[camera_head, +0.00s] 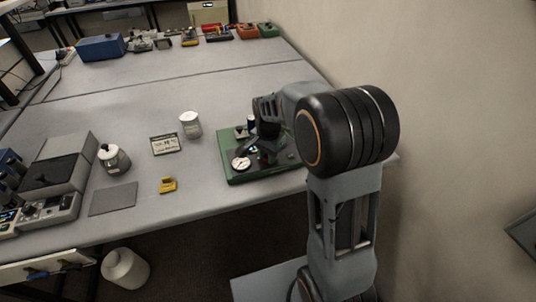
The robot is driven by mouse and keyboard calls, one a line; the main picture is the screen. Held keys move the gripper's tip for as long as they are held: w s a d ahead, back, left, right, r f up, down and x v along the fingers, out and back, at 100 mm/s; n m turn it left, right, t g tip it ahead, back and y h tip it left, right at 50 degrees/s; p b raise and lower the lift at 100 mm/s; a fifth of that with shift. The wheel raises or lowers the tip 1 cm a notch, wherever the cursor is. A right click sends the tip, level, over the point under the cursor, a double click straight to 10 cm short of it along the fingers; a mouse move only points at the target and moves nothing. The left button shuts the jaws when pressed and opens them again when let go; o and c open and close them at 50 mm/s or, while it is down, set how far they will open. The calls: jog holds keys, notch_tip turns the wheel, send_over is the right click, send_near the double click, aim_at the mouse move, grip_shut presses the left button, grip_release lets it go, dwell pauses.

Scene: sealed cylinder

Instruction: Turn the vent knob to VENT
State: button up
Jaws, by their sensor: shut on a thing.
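A green base unit (262,174) with a round white-faced gauge (240,163) stands at the table's right side. My arm reaches over it from the right, with the dark gripper (258,148) low over the middle of the unit. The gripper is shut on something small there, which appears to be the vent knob. The gripper's own fingers hide the knob, so its pointer and the VENT marking cannot be read. A small dark cylinder with a pale top (251,122) shows just behind the gripper.
A lidded jar (113,158) and a grey instrument (57,163) are farther left. The wall is close on the right.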

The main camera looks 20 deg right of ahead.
jog(key=shift+r+m, duration=0.1)
jog(key=shift+m, duration=0.3)
jog(key=o, duration=0.9)
jog(key=shift+o, duration=0.2)
notch_tip(320, 180, up, 14)
dwell(0.3)
dwell(0.4)
